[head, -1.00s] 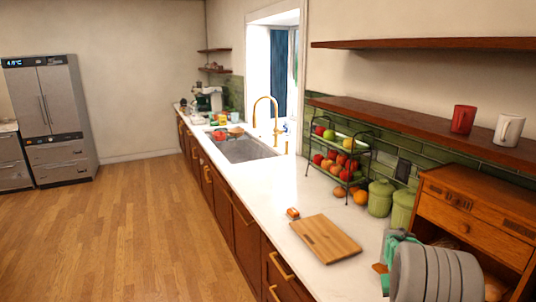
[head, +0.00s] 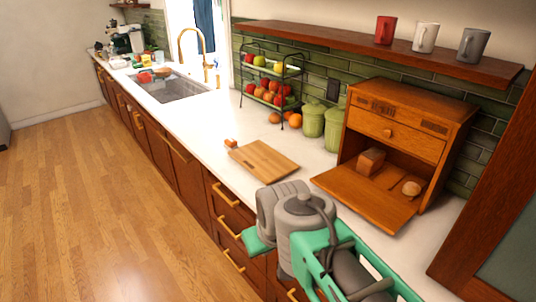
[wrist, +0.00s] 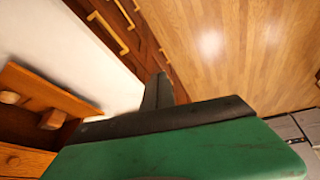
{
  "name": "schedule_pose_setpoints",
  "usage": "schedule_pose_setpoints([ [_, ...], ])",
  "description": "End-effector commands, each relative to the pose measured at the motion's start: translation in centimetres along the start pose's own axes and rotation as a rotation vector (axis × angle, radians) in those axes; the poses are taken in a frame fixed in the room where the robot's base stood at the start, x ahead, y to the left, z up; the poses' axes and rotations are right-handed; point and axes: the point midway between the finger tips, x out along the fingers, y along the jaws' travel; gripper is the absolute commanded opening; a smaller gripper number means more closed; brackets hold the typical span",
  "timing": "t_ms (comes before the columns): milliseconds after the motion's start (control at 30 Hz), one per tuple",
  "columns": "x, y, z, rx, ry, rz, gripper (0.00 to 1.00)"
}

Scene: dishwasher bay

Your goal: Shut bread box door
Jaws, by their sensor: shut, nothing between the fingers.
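The wooden bread box (head: 451,113) stands on the white counter at the right in the head view, below the shelf. Its door (head: 366,196) is folded down open and lies flat out in front. A loaf (head: 371,160) and a round bun (head: 412,187) show in the open lower compartment. The upper drawer (head: 393,133) is closed. In the wrist view the open door (wrist: 40,88) is at the left. My gripper (wrist: 157,94) is shut and empty, apart from the door, over the counter's front edge. My arm hides the counter's front edge in the head view.
A cutting board (head: 264,160) lies left of the box. Green canisters (head: 313,120) and a fruit rack (head: 271,83) stand behind it. A wooden-framed panel (head: 490,240) rises at the right. The wood floor (head: 110,210) at the left is clear.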

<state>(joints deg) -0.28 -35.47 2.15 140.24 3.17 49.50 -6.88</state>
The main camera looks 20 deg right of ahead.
Motion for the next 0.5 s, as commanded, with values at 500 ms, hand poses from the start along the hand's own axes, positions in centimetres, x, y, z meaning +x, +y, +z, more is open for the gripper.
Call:
schedule_pose_setpoints([
  [500,18.4,20.9,-12.6,-1.461,-0.573,0.591,0.00],
])
